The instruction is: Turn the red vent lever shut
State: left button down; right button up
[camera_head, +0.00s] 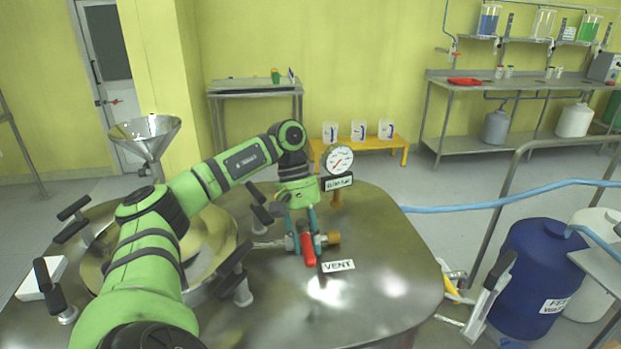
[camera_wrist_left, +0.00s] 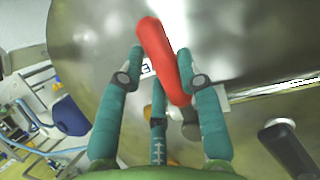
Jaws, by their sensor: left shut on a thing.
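The red vent lever (camera_head: 308,249) is on the valve on top of the steel reactor lid, beside the VENT label (camera_head: 338,266). In the head view it points toward the front of the lid, roughly along the camera's line of sight. My left gripper (camera_head: 304,236) reaches down over the valve from above. In the left wrist view the red lever (camera_wrist_left: 163,58) runs at a slant between the teal fingers of my left gripper (camera_wrist_left: 161,72), which are closed around it. A brass valve end (camera_head: 333,238) shows to the right of the lever. My right gripper is not in view.
A pressure gauge (camera_head: 339,160) stands behind the valve, close to my left wrist. Black-handled clamps (camera_head: 236,270) sit around the lid's raised cover. A steel funnel (camera_head: 146,138) stands at the left. The lid's front right is clear.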

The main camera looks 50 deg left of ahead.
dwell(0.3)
pick_arm(q)
jog(key=c, duration=0.8)
grip_release()
jog(key=shift+a+r, duration=0.15)
jog(key=shift+r, duration=0.15)
jog(key=shift+v, duration=5.7)
